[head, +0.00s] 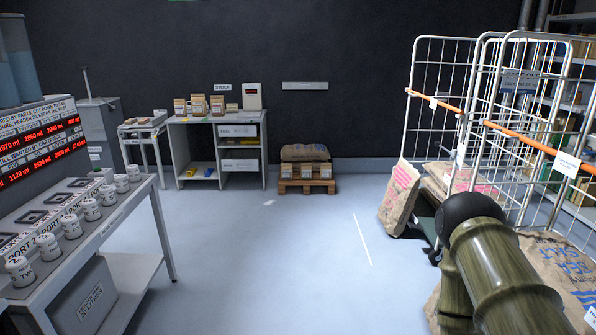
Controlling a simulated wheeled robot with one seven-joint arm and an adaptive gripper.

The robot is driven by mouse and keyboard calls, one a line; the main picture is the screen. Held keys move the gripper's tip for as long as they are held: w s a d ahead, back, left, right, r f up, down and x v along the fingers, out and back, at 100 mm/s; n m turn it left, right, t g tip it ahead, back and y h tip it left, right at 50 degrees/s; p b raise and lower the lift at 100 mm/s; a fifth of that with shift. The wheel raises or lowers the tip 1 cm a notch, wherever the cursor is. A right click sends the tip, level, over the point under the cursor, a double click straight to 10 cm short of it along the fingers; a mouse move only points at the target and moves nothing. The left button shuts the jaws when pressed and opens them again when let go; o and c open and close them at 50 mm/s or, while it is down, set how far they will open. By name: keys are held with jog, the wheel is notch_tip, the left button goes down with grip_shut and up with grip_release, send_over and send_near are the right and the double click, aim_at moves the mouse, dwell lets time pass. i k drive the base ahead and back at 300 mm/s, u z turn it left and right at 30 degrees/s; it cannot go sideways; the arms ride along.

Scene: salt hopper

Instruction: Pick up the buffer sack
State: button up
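No label in view reads as buffer sack, so I cannot tell which sack it is. A brown sack with pink-red print (400,196) stands tilted at the left side of the roll cages. A plain brown sack (305,152) lies on a low pallet at the back wall. More sacks with pink print (447,182) lie in the cage. A sack with blue sea salt print (565,262) lies at the lower right. My arm crosses the lower right. Dark parts beyond its black joint, beside the tilted sack, may be my gripper; its fingers and any contact are hidden.
Wire roll cages (436,55) with orange straps stand at the right. The wooden pallet (307,184) is by the back wall, beside a grey bench (216,119). A table (100,222) with white jars stands at the left. The middle floor is clear.

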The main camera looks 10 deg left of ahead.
aim_at(180, 104)
jog(key=u, duration=0.05)
jog(key=i, duration=1.6)
jog(key=u, duration=0.25)
jog(key=i, duration=1.65)
jog(key=u, duration=0.35)
jog(key=i, duration=1.65)
jog(key=u, duration=0.45)
jog(key=i, duration=2.05)
jog(key=u, duration=0.15)
